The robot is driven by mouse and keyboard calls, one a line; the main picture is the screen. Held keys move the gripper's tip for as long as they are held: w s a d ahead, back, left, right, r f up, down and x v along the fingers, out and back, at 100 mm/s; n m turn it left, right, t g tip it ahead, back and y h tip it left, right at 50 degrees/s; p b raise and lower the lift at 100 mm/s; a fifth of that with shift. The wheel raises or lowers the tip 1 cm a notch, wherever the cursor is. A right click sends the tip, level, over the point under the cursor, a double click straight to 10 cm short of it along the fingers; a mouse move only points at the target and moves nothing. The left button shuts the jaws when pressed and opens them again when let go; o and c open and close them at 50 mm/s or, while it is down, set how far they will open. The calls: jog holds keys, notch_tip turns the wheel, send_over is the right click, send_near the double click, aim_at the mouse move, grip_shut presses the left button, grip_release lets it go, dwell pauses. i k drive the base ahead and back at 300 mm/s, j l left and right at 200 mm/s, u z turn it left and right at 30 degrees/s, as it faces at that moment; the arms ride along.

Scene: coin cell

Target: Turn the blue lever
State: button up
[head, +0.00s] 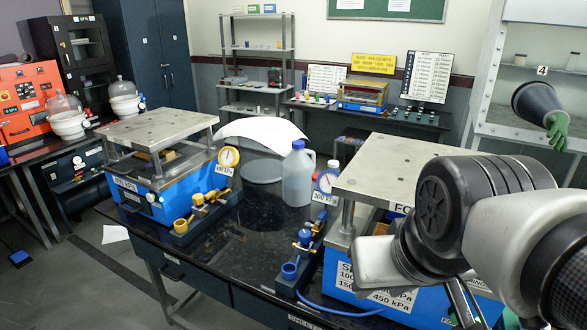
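A small blue lever or knob (305,237) sits on the valve block in front of the right press. A blue cup-shaped fitting (290,268) is on the same block, nearer the front. The pressure gauge (327,181) above it is labelled 300 kPa. My arm reaches in from the right, in front of the right press (362,290). My gripper (466,306) points down at the lower right, apart from the blue lever and well to its right. The fingers are partly cut off by the bottom edge, so their opening is unclear.
A left press (140,195) stands on the black bench (235,245), with a yellow-fitted valve block (200,212) and a 450 kPa gauge (229,157). A plastic jug (298,178) and a white curved sheet (262,133) stand behind.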

aim_at(321, 218)
jog(key=j+z, duration=0.3)
jog(key=k+j+z, duration=0.15)
jog(key=j+z, duration=0.2)
jog(key=k+j+z, duration=0.15)
jog(key=j+z, duration=0.15)
jog(key=i, duration=0.5)
